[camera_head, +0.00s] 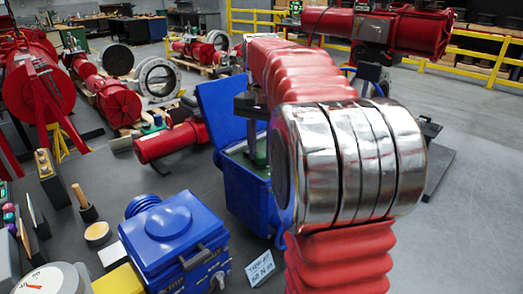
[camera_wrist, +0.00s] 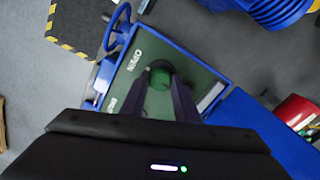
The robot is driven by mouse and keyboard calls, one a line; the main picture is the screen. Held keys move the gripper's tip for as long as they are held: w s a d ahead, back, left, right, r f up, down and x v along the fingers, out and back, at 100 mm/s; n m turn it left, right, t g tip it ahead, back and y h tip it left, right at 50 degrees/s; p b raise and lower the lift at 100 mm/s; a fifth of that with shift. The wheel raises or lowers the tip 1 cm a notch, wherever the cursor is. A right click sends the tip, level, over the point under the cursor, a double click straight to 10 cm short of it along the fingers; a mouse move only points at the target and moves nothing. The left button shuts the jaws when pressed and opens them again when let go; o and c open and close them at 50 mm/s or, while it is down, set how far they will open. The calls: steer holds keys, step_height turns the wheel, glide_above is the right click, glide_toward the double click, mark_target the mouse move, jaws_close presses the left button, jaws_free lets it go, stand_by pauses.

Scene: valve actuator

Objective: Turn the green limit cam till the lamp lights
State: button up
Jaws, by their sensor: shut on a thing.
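The green limit cam (camera_wrist: 160,78) is a dark green round knob on the green plate (camera_wrist: 130,78) inside an open blue housing, seen in the wrist view. My gripper (camera_wrist: 160,72) has its two dark fingers shut on the cam, one on each side. I cannot make out a lamp on the housing.
A blue handwheel (camera_wrist: 119,24) sits at the housing's upper left in the wrist view. In the head view, a closed blue box (camera_head: 170,235) stands in front left, beside a small white handwritten card (camera_head: 260,268). Red actuators (camera_head: 118,102) lie behind.

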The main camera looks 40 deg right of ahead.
mark_target(261, 154)
steer(key=o, duration=1)
steer(key=shift+o, duration=0.2)
step_height(261, 154, up, 14)
steer(key=shift+f, duration=0.15)
stand_by(0.8)
